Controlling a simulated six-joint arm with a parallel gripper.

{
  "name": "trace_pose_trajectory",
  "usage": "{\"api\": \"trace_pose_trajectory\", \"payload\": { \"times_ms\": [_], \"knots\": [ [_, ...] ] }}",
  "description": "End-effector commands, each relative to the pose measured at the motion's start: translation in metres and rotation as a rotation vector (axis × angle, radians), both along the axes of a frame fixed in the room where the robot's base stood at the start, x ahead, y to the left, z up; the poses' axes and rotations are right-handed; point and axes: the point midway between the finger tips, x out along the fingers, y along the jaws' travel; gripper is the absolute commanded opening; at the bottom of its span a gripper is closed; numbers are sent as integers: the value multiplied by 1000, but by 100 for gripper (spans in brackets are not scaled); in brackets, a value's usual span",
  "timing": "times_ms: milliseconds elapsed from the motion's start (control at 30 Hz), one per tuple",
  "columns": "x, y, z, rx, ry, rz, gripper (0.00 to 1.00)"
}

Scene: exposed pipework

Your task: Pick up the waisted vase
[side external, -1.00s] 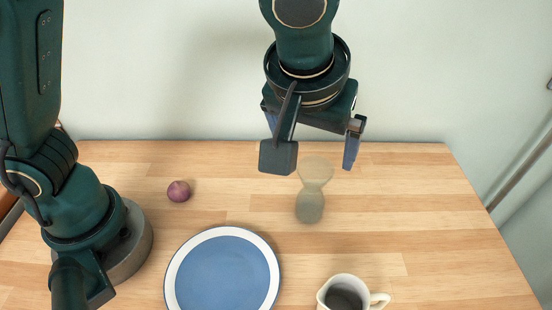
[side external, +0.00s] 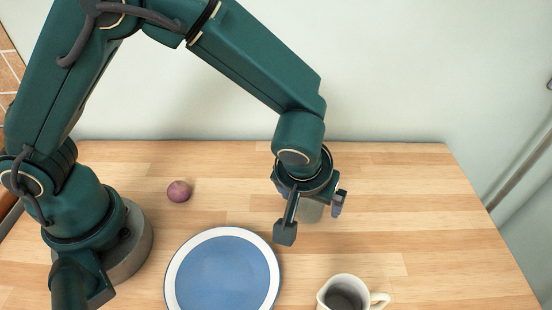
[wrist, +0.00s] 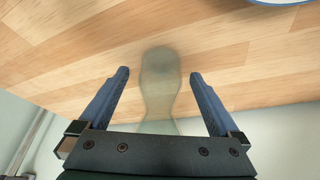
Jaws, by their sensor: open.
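The waisted vase (side external: 311,211) is a translucent grey-green vessel standing on the wooden table. In the side view my gripper (side external: 312,220) is low over it and hides most of it; only a lower part shows between the fingers. In the wrist view the vase (wrist: 160,82) lies between the two blue fingers of my gripper (wrist: 160,76), with a visible gap on each side. The fingers are apart and do not appear to touch it. The vase's near end is hidden behind the gripper body.
A blue plate with a white rim (side external: 174,270) lies left of the gripper, near its left finger. A white jug (side external: 345,292) stands at the front. A purple onion-like ball (side external: 178,191) sits to the left. The table's right side (side external: 430,210) is clear.

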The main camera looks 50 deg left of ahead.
Motion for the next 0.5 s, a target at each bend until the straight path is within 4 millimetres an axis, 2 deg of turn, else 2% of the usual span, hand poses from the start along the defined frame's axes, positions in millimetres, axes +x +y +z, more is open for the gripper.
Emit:
{"api": "trace_pose_trajectory", "payload": {
  "times_ms": [167, 200, 267, 300, 433, 467, 500],
  "knots": [
    [0, 0, 0, 0, 0, 0, 98],
    [0, 0, 0, -1, 0, 0, 95],
    [0, 0, 0, 0, 0, 0, 72],
    [0, 0, 0, 0, 0, 0, 56],
    [0, 0, 0, 0, 0, 0, 7],
    [0, 0, 0, -1, -1, 0, 0],
    [0, 0, 0, -1, -1, 0, 0]
  ]
}}
